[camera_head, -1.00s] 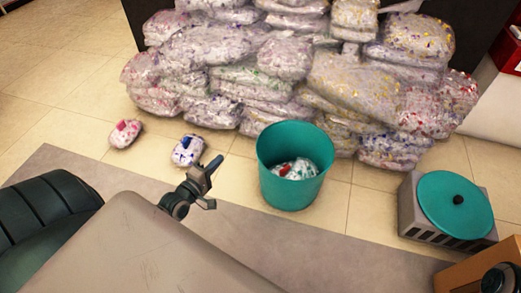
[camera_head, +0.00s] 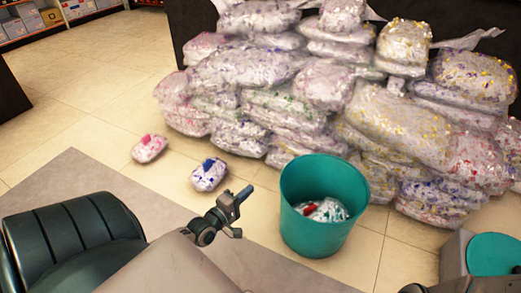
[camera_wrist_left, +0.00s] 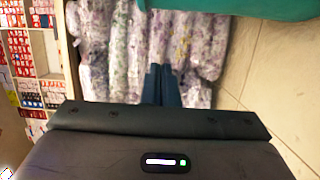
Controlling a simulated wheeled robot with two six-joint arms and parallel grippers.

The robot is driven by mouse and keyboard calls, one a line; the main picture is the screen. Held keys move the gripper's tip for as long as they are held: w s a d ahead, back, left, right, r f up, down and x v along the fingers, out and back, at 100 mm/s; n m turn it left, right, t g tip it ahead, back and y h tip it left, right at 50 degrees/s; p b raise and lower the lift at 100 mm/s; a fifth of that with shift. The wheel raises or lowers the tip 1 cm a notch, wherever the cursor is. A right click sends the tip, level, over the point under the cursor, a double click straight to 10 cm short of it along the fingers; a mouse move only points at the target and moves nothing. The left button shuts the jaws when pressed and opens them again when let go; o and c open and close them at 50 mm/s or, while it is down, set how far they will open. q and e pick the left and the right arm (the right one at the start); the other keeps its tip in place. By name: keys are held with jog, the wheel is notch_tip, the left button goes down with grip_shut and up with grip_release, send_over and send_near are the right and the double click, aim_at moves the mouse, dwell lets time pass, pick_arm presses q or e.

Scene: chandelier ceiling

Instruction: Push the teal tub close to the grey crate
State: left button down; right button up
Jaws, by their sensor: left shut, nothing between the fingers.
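The teal tub (camera_head: 315,235) stands upright on the tiled floor in the head view, with a clear bag of red and white bits inside. Its side also shows at the top of the left wrist view (camera_wrist_left: 260,8). The grey crate (camera_head: 454,262) is at the right edge of the head view, partly cut off, with a teal lid on top. Floor shows between tub and crate. My left gripper (camera_head: 241,194) is shut and empty, a short gap left of the tub. Its closed fingers also show in the left wrist view (camera_wrist_left: 162,84). My right gripper is out of view.
A large pile of clear bags (camera_head: 300,90) stands behind the tub, close to it. Two small bags lie on the floor at left, one pink-marked (camera_head: 149,149) and one blue-marked (camera_head: 209,175). Stocked shelves (camera_head: 45,18) are at the far left. A grey mat (camera_head: 125,190) lies in front.

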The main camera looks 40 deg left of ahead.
pick_arm(q)
jog(key=w+d+b, duration=0.2)
jog(key=w+d, duration=0.2)
jog(key=w, duration=0.6)
